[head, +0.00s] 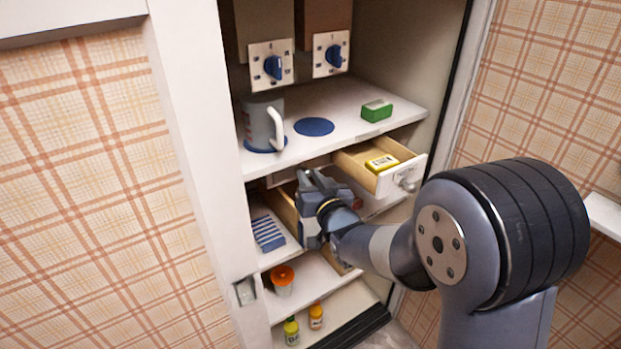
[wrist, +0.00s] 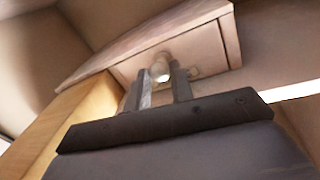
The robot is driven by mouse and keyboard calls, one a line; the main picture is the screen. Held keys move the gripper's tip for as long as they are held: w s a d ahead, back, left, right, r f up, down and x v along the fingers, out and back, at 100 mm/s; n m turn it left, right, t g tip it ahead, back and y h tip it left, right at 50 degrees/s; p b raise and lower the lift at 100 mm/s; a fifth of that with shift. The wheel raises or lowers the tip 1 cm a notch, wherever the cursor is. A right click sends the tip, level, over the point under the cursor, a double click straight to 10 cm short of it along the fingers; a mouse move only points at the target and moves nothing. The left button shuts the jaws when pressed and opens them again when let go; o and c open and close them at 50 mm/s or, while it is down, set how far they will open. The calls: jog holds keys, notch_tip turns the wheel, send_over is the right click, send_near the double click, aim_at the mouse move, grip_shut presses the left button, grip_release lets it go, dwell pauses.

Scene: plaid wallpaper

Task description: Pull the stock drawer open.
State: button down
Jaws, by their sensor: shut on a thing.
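My gripper (head: 311,182) is at the left, under the white counter shelf. In the wrist view its two dark fingers (wrist: 160,85) are shut on a pale round knob (wrist: 160,71) on a drawer front (wrist: 190,58). A small plate shows behind the knob. In the head view this drawer's front (head: 283,176) is largely hidden by my gripper, and I cannot tell how far it stands out or read its label. To its right, another drawer (head: 352,162) stands open with a yellow box (head: 382,163) inside; its white front has a label and a knob (head: 407,184).
On the counter shelf (head: 345,130) are a grey mug (head: 258,122), a blue disc (head: 314,127) and a green block (head: 377,110). Below are a blue striped item (head: 268,233), an orange-topped container (head: 283,279) and two small bottles (head: 291,331). The cabinet's white post (head: 190,120) stands left.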

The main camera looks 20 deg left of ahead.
jog(key=shift+s+d+f+b, duration=0.1)
jog(key=shift+s+d+b, duration=0.3)
jog(key=shift+d, duration=0.1)
jog(key=w+d+b+v, duration=0.1)
jog(key=b+v, duration=0.1)
jog(key=v, duration=0.5)
jog(key=w+d+b+v, duration=0.1)
jog(key=v, duration=0.7)
jog(key=shift+s+d+b, duration=0.2)
jog(key=shift+d+b, duration=0.15)
jog(key=shift+d, duration=0.05)
jog(key=c, duration=1.2)
grip_release()
jog(key=shift+c, duration=0.2)
jog(key=p+v, duration=0.1)
jog(key=v, duration=0.9)
jog(key=shift+s+d, duration=0.25)
jog(key=shift+w, duration=0.1)
